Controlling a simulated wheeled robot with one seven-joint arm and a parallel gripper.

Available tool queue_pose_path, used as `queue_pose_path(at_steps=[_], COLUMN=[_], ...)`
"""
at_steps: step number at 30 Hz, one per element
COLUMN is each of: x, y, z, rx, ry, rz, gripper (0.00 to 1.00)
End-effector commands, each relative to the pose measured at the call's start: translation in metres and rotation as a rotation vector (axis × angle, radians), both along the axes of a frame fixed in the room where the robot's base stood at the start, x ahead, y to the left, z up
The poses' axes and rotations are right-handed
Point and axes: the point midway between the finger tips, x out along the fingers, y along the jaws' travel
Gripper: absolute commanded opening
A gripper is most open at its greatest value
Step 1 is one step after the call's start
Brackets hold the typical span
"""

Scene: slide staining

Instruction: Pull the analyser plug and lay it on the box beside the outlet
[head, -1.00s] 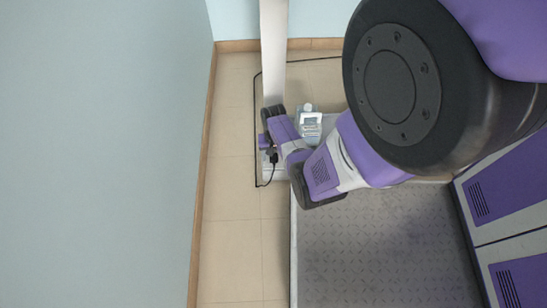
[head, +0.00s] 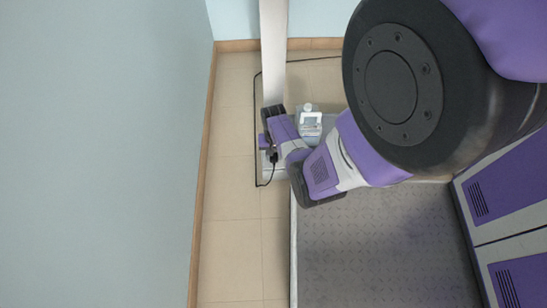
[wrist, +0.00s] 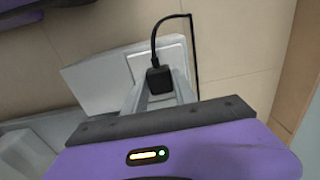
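The black analyser plug (wrist: 158,80) stands over the pale square outlet plate (wrist: 143,66) in the wrist view, with its cord rising from the top. I cannot tell whether it is fully seated. My gripper (wrist: 160,88) reaches down to it with one finger on each side. No clear gap shows between fingers and plug, so it looks shut on the plug. In the head view my gripper (head: 269,146) is by the wall side, and the plug is mostly hidden. The pale box (wrist: 95,80) seems to be the light flat surface left of the outlet in the wrist view.
The black cord (head: 255,120) runs along the tiled floor (head: 232,200) and to the right at the back. A pale post (head: 273,50) stands behind my gripper. A small white and blue item (head: 310,125) is right of it. A grey ribbed platform (head: 380,245) lies in front.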

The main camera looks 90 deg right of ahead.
Motion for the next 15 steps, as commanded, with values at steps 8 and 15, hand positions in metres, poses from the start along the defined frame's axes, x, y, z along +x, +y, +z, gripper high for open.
queue_pose_path(at_steps=[8, 15], x=[0.0001, 0.0001], y=[0.0000, 0.0000], z=[0.0001, 0.0046], rx=[0.000, 0.000], ry=[0.000, 0.000], rz=[0.000, 0.000], gripper=[0.00, 0.00])
